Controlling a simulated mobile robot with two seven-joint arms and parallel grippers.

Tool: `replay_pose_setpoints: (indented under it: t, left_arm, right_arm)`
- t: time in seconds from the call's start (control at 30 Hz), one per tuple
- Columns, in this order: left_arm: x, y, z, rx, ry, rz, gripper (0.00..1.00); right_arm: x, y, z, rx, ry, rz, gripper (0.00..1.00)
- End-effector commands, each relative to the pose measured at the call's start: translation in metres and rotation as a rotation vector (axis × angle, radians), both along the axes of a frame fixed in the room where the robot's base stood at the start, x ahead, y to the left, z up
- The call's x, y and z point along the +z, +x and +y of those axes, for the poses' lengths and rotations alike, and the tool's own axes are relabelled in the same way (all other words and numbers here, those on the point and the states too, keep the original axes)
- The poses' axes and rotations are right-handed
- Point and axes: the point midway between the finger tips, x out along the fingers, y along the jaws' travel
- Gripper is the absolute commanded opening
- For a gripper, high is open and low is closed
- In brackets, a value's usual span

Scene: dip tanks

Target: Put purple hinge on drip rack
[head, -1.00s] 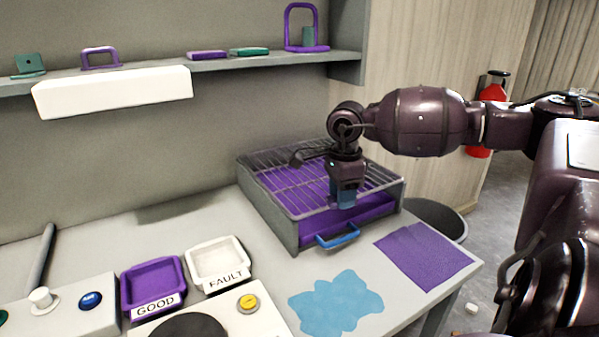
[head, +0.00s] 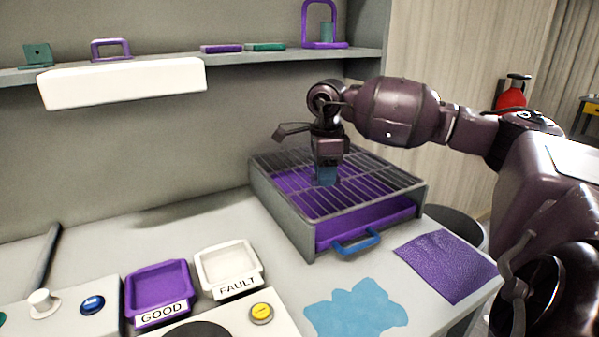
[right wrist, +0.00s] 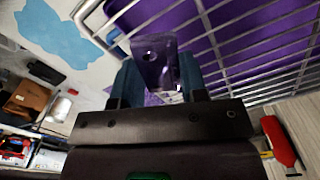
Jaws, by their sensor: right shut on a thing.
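The purple hinge (right wrist: 155,62) shows in the right wrist view as a flat plate with a small hole. My right gripper (head: 326,180) is shut on it, with a blue finger on either side of the plate. In the head view the hinge cannot be made out behind or below the fingers. The drip rack (head: 385,182) is a wire grid over a grey box with a purple tray inside. The gripper points down over the middle of the grid. I cannot tell whether the hinge touches the wires. My left gripper is not in view.
A blue handle (head: 356,242) sticks out of the rack's front. A purple cloth (head: 446,266) and a blue patch (head: 355,308) lie in front. The GOOD tray (head: 158,285) and FAULT tray (head: 228,268) stand left. A shelf (head: 270,54) runs behind. The grid looks clear around the gripper.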

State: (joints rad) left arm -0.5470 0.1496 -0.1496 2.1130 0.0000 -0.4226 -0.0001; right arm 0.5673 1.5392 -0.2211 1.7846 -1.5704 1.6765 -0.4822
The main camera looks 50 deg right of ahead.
Motion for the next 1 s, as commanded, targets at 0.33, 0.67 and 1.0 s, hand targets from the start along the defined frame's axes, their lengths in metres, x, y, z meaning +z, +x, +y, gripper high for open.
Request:
replay_pose_setpoints:
  t: [0.33, 0.67, 1.0]
  left_arm:
    - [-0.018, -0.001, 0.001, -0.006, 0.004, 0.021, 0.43]
    - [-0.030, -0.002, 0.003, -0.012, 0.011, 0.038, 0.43]
    - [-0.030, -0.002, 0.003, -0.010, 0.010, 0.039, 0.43]
  right_arm:
    - [-0.004, 0.051, -0.015, -0.001, 0.003, 0.002, 0.14]
    - [-0.003, 0.093, -0.028, 0.000, 0.003, 0.001, 0.14]
    - [-0.011, 0.100, -0.031, 0.001, 0.002, 0.002, 0.14]
